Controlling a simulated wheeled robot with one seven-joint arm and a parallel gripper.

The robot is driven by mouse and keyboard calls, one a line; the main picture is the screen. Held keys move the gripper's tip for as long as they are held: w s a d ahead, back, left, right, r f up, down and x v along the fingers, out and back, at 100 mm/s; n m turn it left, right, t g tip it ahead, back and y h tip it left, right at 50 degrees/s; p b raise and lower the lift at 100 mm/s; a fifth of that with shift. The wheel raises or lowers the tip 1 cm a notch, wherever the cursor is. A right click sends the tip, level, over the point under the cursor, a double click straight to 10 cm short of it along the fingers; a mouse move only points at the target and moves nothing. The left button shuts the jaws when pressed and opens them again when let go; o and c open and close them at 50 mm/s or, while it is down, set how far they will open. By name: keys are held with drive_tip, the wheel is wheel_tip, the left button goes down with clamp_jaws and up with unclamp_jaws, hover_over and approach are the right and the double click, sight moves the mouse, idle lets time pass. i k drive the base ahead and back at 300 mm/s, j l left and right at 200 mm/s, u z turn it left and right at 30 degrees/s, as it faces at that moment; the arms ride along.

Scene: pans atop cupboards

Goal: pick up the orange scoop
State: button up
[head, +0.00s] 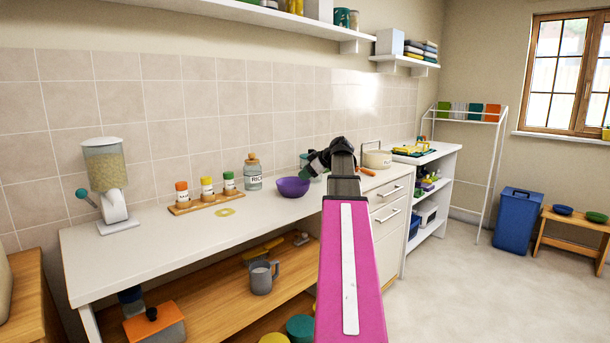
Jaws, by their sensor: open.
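A small orange item (366,171), which looks like the orange scoop, lies on the white counter (150,235), just right of my arm and in front of a cream pot (378,159). Only a short orange piece of it shows; the rest may be hidden behind my arm. My gripper (309,166) is dark and hangs above the counter, left of the orange item and near a purple bowl (292,187). It is open, with nothing seen in it. The exact gap to the counter is hard to tell.
A jar marked rice (253,174), a spice rack (207,203) and a grain dispenser (107,180) stand along the counter. A wall shelf (250,20) runs above. Floor at right is clear before a blue bin (518,218).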

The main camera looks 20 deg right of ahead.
sight(364, 170)
drive_tip(key=z, duration=1.3)
